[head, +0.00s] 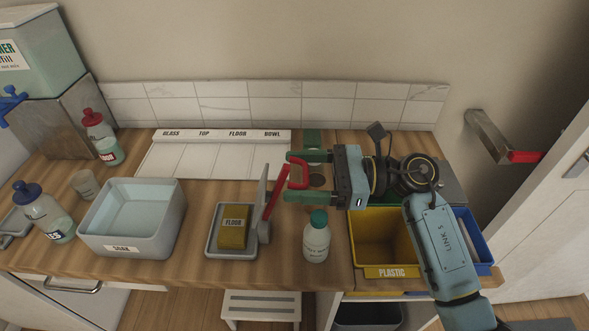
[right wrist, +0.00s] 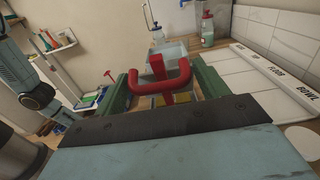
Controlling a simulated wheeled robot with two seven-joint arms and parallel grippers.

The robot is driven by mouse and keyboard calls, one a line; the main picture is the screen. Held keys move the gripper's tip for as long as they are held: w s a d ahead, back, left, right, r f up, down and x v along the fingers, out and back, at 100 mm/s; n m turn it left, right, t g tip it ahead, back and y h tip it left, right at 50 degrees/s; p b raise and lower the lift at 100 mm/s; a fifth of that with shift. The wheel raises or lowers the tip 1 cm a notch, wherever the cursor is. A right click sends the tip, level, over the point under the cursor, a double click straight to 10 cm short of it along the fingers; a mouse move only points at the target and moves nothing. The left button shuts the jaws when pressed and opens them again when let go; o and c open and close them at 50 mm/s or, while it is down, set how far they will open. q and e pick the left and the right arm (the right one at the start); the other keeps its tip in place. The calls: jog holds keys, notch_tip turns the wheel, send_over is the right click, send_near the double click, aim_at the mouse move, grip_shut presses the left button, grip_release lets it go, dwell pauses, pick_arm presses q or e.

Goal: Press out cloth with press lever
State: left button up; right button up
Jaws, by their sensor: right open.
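The yellow cloth (head: 233,227) marked FLOOR lies in a grey press tray (head: 212,240). The grey press plate (head: 263,208) stands raised at the tray's right side. Its red lever (head: 276,196) slants up and right to a red handle (head: 299,170). My right gripper (head: 303,176) is open, its green fingers on either side of the handle; I cannot tell if they touch it. In the right wrist view the red handle (right wrist: 160,85) sits between the fingers, with a bit of yellow cloth (right wrist: 158,101) below. My left gripper is not in view.
The SOAK basin (head: 133,245) stands left of the press. A white labelled tile board (head: 212,160) lies behind. Counter is clear between basin and press.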

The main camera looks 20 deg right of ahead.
jog(key=shift+w+a, duration=0.2)
jog(key=shift+a, duration=0.45)
